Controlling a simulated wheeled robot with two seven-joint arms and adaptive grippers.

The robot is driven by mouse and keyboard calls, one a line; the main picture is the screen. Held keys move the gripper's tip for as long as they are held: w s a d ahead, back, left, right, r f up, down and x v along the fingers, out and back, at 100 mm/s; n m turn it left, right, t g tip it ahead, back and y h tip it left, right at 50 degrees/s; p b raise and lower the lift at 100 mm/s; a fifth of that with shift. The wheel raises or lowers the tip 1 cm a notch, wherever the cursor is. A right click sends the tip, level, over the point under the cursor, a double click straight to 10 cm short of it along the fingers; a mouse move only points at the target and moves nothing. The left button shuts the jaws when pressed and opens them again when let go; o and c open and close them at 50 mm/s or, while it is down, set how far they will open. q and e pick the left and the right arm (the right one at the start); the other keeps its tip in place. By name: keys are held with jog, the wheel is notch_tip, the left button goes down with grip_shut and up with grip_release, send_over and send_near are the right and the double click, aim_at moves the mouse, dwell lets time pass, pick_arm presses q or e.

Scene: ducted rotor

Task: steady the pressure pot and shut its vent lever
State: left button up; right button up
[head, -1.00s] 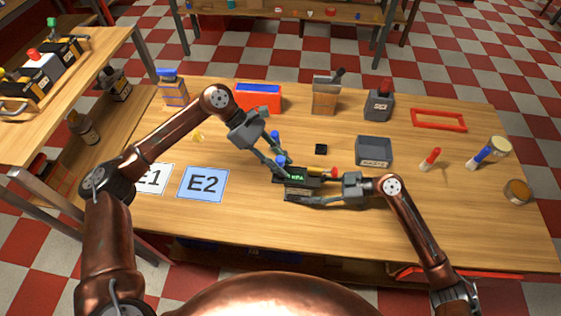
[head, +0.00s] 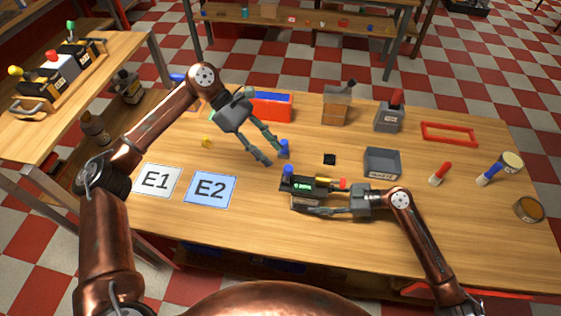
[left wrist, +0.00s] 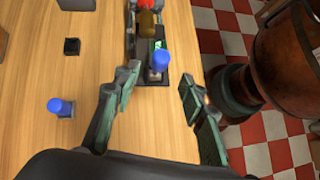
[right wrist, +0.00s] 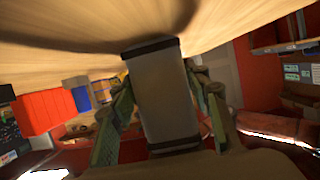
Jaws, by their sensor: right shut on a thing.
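The pressure pot appears to be the dark block with a lit green display (head: 303,186) on the front middle of the table. It has a blue knob (head: 288,170) on top at its left and a red-and-yellow part (head: 331,183) pointing right. I cannot tell which is the vent lever. My right gripper (head: 322,207) is shut on the pot from the right; a grey body (right wrist: 162,95) fills its fingers in the right wrist view. My left gripper (head: 275,156) is open and empty, behind and left of the pot; the left wrist view shows the blue knob (left wrist: 160,61) beyond its spread fingers.
A blue-capped piece (left wrist: 60,107) stands beside my left gripper. Behind are a small black block (head: 329,159) and a grey open bin (head: 382,162). Cards E1 (head: 156,181) and E2 (head: 210,189) lie left. The table's front left is clear.

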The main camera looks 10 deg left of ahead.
pick_arm(q)
jog(key=shift+v, duration=1.4)
pick_arm(e)
jog(key=o, duration=1.2)
jog(key=shift+c, duration=0.2)
